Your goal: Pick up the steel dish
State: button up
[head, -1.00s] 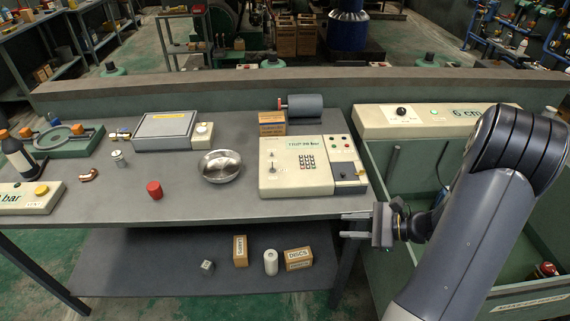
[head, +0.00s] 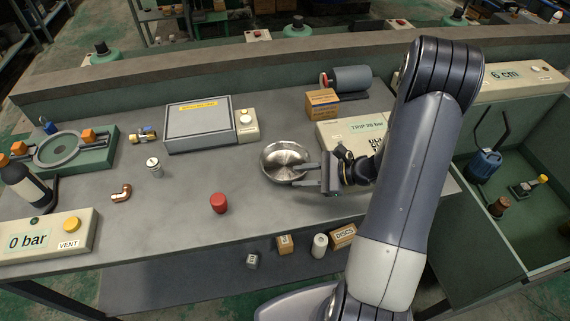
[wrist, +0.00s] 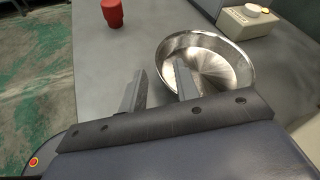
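The steel dish (head: 279,156) is a shiny round bowl lying upright on the grey bench, right of the middle. My gripper (head: 294,176) is at its near right edge, with its fingers apart and nothing held. In the wrist view my gripper (wrist: 159,68) has its right finger overlapping the inside of the dish (wrist: 218,62) and its left finger outside the rim. The near left rim lies in the gap between the fingers. I cannot tell whether a finger touches the dish.
A red cylinder (head: 218,203) stands left of the dish. A grey box (head: 198,128) with a cream switch unit (head: 246,125) stands behind. Bench front is mostly clear.

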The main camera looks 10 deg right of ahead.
aim_at(286, 180)
jog(key=shift+p+x, duration=0.85)
jog(key=shift+x, duration=1.8)
jog(key=shift+s+f, duration=0.1)
jog(key=shift+s, duration=0.05)
jog(key=shift+c, duration=0.3)
grip_shut()
